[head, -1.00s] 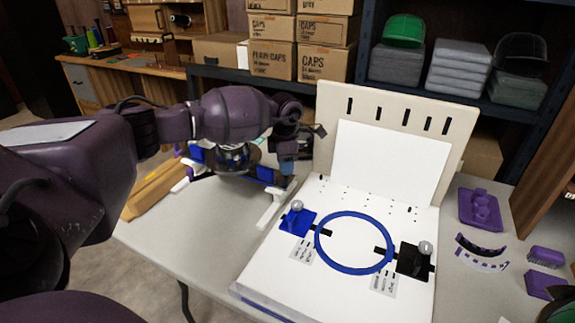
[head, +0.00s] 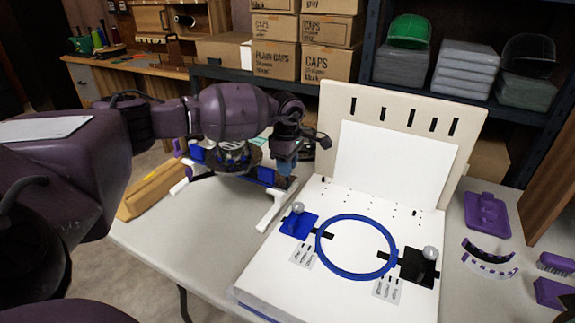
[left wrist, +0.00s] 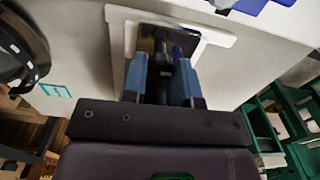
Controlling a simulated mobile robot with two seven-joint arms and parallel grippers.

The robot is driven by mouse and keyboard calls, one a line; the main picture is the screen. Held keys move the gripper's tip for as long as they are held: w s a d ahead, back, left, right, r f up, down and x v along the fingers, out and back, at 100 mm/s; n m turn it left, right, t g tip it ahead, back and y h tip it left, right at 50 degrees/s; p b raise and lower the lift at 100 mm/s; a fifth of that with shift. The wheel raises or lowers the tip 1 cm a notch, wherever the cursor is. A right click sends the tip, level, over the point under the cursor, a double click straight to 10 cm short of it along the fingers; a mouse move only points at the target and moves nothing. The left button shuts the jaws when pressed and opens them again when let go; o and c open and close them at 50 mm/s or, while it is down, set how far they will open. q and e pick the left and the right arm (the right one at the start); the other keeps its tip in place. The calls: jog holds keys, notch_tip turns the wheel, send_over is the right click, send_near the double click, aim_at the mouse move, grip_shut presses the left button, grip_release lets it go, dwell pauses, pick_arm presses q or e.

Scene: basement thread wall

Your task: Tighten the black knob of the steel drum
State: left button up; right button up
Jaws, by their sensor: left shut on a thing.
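The steel drum (head: 236,158) sits on a white-footed stand with blue brackets at the table's left. My left arm passes in front of and above it, hiding much of it. My left gripper (head: 287,164) points down at the drum's right end, by the blue bracket. In the left wrist view my left gripper (left wrist: 160,66) has its two blue fingers shut on the black knob (left wrist: 160,82), a dark piece between them. The knob is hidden in the head view. My right gripper is out of view.
A white board with a blue ring (head: 320,248) stands right of the drum, its upright panel (head: 400,105) behind. Purple parts (head: 487,212) and a brush (head: 556,263) lie at the far right. A wooden block (head: 152,190) lies left. The front-left tabletop is clear.

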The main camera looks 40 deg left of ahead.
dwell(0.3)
pick_arm(q)
jog(key=o, duration=0.9)
jog(key=shift+r, duration=0.5)
notch_tip(320, 180, up, 10)
jog(key=shift+f+p, duration=0.1)
jog(key=shift+p, duration=0.8)
